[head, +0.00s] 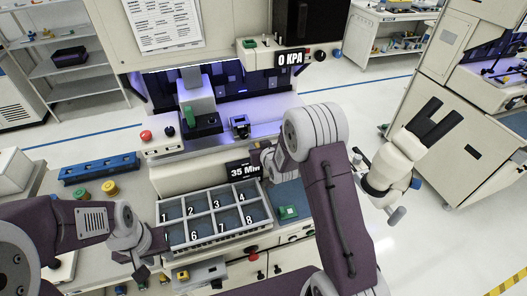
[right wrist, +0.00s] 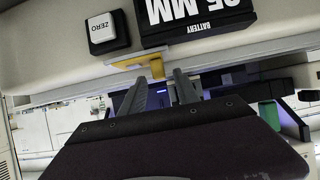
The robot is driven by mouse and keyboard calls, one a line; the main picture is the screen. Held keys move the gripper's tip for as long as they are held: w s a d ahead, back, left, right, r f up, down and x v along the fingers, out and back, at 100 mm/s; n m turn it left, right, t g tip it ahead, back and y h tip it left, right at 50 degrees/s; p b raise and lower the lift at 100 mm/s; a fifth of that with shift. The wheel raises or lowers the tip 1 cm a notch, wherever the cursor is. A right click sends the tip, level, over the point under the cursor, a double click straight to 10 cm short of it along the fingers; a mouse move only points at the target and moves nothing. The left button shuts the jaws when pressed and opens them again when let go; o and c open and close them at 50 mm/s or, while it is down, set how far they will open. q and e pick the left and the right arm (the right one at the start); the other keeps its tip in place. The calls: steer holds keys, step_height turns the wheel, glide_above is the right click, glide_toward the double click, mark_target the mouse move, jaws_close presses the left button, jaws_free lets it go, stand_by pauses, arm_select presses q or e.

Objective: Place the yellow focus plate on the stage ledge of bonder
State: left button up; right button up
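The yellow focus plate (right wrist: 134,62) shows in the right wrist view as a flat yellow piece with a short tab, against the edge of a pale ledge (right wrist: 60,79) under the black display. My right gripper (right wrist: 160,76) has its two fingers apart. The tab lies between or just beyond their tips, with no clear contact. In the head view the plate is hidden, and my right wrist (head: 268,160) is beside the black "35" display (head: 243,170) on the bonder's front. My left gripper (head: 143,266) hangs at the lower left, apart from the plate; its finger opening is unclear.
A numbered grey tray (head: 184,220) lies before the bonder (head: 165,153). A blue rack (head: 99,169) and round yellow (head: 109,187) and green (head: 82,194) pieces are left of it.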

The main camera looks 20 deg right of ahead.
steer(key=b+v, duration=0.2)
steer(key=v, duration=0.9)
steer(key=s+f+g, duration=0.3)
steer(key=s+g, duration=0.2)
steer(key=s, duration=0.5)
steer(key=s+f+g, duration=0.4)
steer(key=s+g, duration=0.2)
steer(key=s, duration=0.5)
steer(key=shift+s+m, duration=0.3)
steer(key=shift+f, duration=0.15)
